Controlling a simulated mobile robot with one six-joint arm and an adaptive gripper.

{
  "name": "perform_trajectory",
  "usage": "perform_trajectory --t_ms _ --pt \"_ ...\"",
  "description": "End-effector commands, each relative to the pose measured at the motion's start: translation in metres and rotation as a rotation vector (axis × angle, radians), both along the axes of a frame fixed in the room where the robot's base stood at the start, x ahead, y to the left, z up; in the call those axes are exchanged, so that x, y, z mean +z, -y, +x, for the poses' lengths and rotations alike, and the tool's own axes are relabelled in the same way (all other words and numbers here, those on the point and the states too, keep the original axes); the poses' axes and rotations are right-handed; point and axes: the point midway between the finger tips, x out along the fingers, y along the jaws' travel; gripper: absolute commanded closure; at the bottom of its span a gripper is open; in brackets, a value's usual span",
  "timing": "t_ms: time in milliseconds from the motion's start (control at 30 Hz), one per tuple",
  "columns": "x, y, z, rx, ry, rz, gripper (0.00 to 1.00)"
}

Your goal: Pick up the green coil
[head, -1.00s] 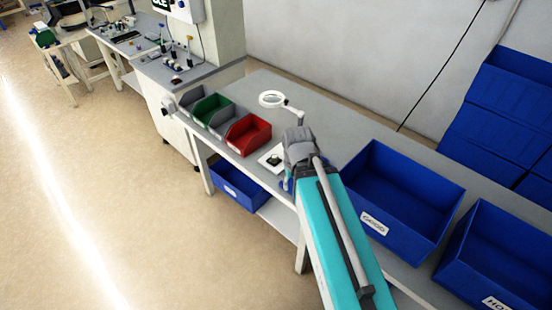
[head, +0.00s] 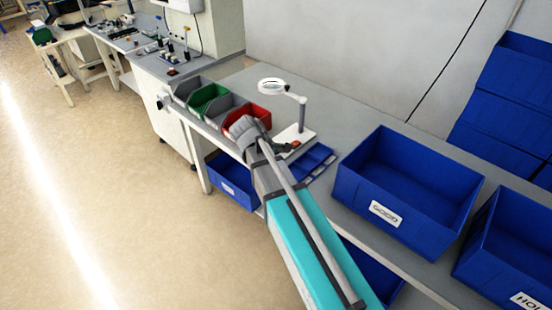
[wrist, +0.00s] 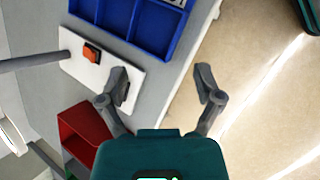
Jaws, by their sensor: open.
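I cannot make out a green coil for certain in either current view. An orange block on a dark base (wrist: 92,52) sits on a white plate (wrist: 78,70) in the wrist view. It also shows in the head view (head: 295,143). My gripper (wrist: 162,82) is open, with nothing between its fingers. Its left finger overlaps the plate's edge in the wrist view, and its right finger is over the floor. In the head view my arm hides part of the table's front edge, and a small dark green shape there may be my gripper's body.
A blue divided tray (wrist: 125,25) lies beside the plate. A red bin (wrist: 85,130), a green bin (head: 208,103) and grey bins stand left of it. A magnifier (head: 274,86) on a post rises from the plate. Large blue boxes (head: 408,185) stand to the right.

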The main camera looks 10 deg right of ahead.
Motion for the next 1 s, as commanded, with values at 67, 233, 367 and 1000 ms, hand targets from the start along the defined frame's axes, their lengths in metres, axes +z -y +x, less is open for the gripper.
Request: perform_trajectory --t_ms 67,233,367,1000 --pt "-0.019 -0.011 0.023 0.105 -0.041 -0.084 0.16" --pt "-0.032 -0.033 0.059 0.318 -0.148 -0.277 0.16" --pt "-0.038 -0.055 0.084 0.461 -0.241 -0.426 0.16" --pt "-0.036 -0.100 0.121 0.678 -0.441 -0.710 0.16"
